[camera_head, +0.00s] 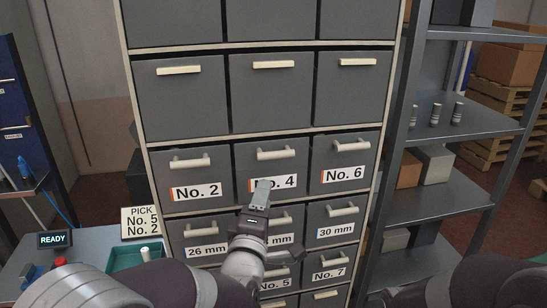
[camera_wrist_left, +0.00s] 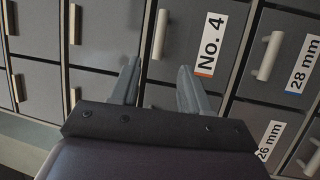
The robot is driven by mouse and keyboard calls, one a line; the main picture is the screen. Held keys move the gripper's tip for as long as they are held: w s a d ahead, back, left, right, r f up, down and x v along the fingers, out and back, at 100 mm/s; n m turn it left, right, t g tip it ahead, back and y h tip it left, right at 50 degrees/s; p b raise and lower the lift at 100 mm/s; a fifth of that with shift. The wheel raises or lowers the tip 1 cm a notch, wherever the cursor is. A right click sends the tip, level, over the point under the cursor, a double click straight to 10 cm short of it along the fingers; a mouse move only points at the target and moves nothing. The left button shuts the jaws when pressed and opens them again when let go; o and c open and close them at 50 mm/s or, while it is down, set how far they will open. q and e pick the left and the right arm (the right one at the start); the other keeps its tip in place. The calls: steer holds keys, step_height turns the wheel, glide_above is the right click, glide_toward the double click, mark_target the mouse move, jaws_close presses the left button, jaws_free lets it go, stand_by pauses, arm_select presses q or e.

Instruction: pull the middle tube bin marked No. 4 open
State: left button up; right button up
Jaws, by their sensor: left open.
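The bin marked No. 4 (camera_head: 244,166) is a grey drawer in the middle column of the cabinet, between No. 2 and No. 6. It looks shut, its front level with its neighbours. Its pale bar handle (camera_head: 276,154) is clear above the label. My left gripper (camera_head: 262,186) is in front of the bin's lower part, below the handle, and covers part of the label. In the left wrist view the two fingers (camera_wrist_left: 160,76) are apart and empty. The handle (camera_wrist_left: 160,34) shows beyond the gap between the tips, not between the fingers. My right gripper is out of view.
Bins No. 2 (camera_head: 168,182) and No. 6 (camera_head: 345,165) flank it, with similar handles. More bins lie above and below. A shelf rack (camera_head: 455,207) stands at the right. A table with a green tray (camera_head: 124,258) and a pick sign (camera_head: 141,221) is at the lower left.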

mark_target(275, 158)
arm_select(q)
steer(key=p+x, duration=0.5)
steer(key=x, duration=0.6)
steer(key=shift+w+d+r+p, duration=0.1)
steer(key=shift+w+d+p, duration=0.15)
steer(key=shift+w, duration=0.45)
jaws_close()
